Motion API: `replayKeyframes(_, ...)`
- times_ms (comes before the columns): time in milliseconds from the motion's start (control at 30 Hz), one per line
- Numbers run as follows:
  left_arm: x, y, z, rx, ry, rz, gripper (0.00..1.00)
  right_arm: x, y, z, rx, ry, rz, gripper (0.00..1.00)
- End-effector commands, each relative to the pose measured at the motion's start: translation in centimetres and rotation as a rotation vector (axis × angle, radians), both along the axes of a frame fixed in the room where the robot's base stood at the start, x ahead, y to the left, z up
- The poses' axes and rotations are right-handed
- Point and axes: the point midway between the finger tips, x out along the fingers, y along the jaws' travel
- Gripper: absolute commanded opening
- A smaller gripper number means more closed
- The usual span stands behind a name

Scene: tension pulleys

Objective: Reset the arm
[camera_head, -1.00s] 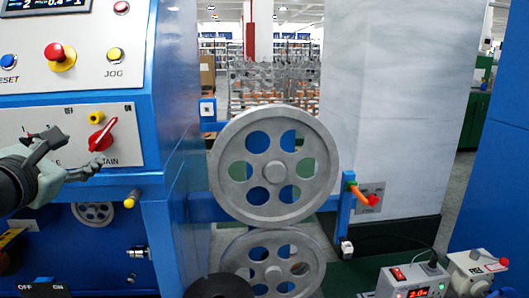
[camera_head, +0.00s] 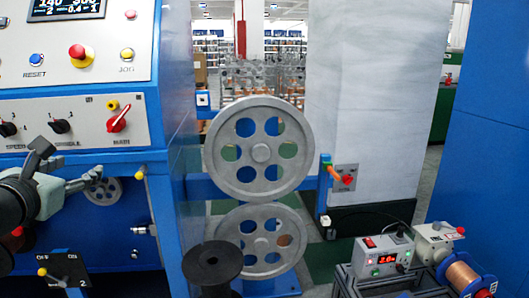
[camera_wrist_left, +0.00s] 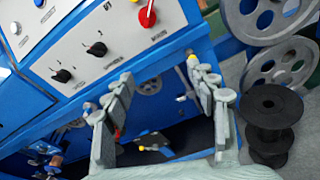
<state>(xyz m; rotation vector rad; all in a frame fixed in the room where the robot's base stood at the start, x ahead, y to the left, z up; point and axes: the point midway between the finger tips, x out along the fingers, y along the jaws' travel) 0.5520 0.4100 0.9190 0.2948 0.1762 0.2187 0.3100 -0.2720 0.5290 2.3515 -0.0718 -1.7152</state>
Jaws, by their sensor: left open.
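My left gripper (camera_head: 72,170) reaches in from the left of the head view, in front of the blue machine and below its knob panel. In the left wrist view its two fingers (camera_wrist_left: 160,105) stand apart with nothing between them, so it is open and empty. My right gripper does not show.
The blue machine (camera_head: 178,140) carries a red main knob (camera_head: 118,119), a red stop button (camera_head: 80,55) and a switch box (camera_head: 62,268). Two grey pulleys (camera_head: 258,147) stand right of it. A black spool (camera_head: 212,262) and a meter box (camera_head: 383,256) stand at the front.

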Motion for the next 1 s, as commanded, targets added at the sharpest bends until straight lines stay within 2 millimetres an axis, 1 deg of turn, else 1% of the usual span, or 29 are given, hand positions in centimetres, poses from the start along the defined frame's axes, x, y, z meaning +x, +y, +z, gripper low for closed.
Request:
replayKeyframes(33, 0.2, 0.0, -1.0, -0.080, -0.005, 0.014, 0.57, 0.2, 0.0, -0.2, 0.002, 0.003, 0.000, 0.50)
replayKeyframes(167, 0.7, 0.1, -4.1, -0.305, -0.022, 0.066, 0.57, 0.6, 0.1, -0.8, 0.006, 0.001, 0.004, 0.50)
replayKeyframes(267, 0.9, 0.2, -7.3, -0.524, -0.038, 0.133, 0.57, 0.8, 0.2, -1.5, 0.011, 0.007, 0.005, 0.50)
replayKeyframes(300, 0.9, 0.3, -8.9, -0.626, -0.044, 0.170, 0.57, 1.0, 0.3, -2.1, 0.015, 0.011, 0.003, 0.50)
replayKeyframes(367, 0.6, 0.4, -11.6, -0.790, -0.056, 0.238, 0.57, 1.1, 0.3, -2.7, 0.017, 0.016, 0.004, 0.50)
replayKeyframes(400, 0.4, 0.4, -13.5, -0.903, -0.065, 0.291, 0.57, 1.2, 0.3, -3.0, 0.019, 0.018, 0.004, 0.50)
replayKeyframes(433, 0.1, 0.3, -15.0, -0.986, -0.073, 0.334, 0.57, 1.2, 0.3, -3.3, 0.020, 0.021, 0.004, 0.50)
replayKeyframes(567, -1.8, -0.1, -21.8, -1.331, -0.112, 0.550, 0.57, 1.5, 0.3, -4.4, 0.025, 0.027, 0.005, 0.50)
replayKeyframes(600, -2.7, -0.4, -24.0, -1.434, -0.126, 0.625, 0.57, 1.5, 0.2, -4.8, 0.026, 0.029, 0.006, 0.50)
replayKeyframes(667, -4.2, -1.0, -27.3, -1.578, -0.152, 0.748, 0.57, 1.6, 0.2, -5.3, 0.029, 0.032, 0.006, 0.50)
replayKeyframes(700, -5.4, -1.6, -29.5, -1.668, -0.171, 0.838, 0.57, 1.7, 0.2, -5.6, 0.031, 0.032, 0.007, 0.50)
replayKeyframes(767, -7.3, -2.6, -32.8, -1.799, -0.206, 0.979, 0.57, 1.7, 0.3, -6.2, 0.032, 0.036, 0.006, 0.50)
replayKeyframes(800, -8.8, -3.5, -35.0, -1.877, -0.232, 1.082, 0.57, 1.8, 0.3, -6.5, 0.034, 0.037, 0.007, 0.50)
replayKeyframes(867, -11.1, -5.0, -38.0, -1.985, -0.279, 1.239, 0.57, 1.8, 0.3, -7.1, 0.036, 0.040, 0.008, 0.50)
replayKeyframes(900, -12.8, -6.1, -39.9, -2.045, -0.312, 1.347, 0.57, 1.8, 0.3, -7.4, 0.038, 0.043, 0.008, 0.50)
replayKeyframes(967, -15.1, -7.8, -42.4, -2.119, -0.366, 1.502, 0.57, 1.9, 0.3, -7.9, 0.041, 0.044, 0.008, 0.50)
replayKeyframes(1000, -16.6, -9.0, -43.8, -2.157, -0.402, 1.599, 0.57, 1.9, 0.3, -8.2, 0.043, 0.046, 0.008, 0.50)
